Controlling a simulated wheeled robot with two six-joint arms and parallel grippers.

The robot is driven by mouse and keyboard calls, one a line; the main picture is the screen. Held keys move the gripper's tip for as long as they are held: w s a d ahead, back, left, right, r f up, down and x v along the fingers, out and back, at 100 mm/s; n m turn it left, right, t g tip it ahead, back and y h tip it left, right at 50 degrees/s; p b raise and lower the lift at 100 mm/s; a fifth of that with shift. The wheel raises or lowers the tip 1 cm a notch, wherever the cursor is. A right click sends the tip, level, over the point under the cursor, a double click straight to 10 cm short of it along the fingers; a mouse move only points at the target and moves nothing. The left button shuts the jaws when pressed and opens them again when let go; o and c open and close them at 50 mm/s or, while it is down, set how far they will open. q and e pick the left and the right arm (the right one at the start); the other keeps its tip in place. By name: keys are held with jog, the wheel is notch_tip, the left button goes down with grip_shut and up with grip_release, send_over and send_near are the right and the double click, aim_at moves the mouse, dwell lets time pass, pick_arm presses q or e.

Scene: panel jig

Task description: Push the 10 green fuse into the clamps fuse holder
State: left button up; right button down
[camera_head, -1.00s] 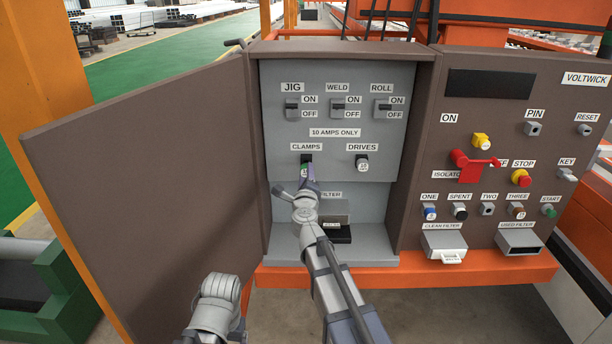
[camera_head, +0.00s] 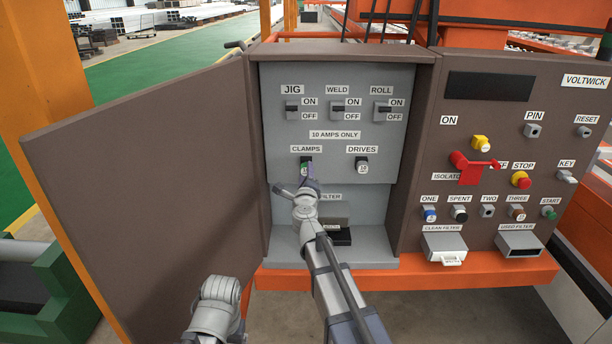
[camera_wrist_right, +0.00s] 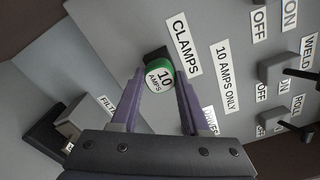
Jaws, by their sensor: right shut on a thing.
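The green fuse (camera_wrist_right: 158,78) has a white end marked 10 AMPS and shows between my right gripper's fingers in the right wrist view. My right gripper (camera_head: 309,180) is shut on it, with one purple finger on each side. The clamps fuse holder (camera_wrist_right: 154,53) is a black socket right behind the fuse, below the CLAMPS label. The fuse also shows in the head view (camera_head: 306,165), at the holder's mouth. How deep it sits is hidden. My left gripper is out of view.
The drives fuse holder (camera_head: 362,164) to the right holds a white-ended fuse. Jig, weld and roll switches sit above. A filter housing (camera_head: 334,212) is below. The open brown cabinet door (camera_head: 150,180) stands at the left, and a button panel (camera_head: 500,150) at the right.

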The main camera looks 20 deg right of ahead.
jog(key=shift+w+d, duration=0.2)
jog(key=shift+w, duration=0.5)
jog(key=shift+c, duration=1.6)
grip_release()
jog(key=v, duration=0.7)
jog(key=shift+s, duration=0.4)
jog(key=shift+a, duration=0.15)
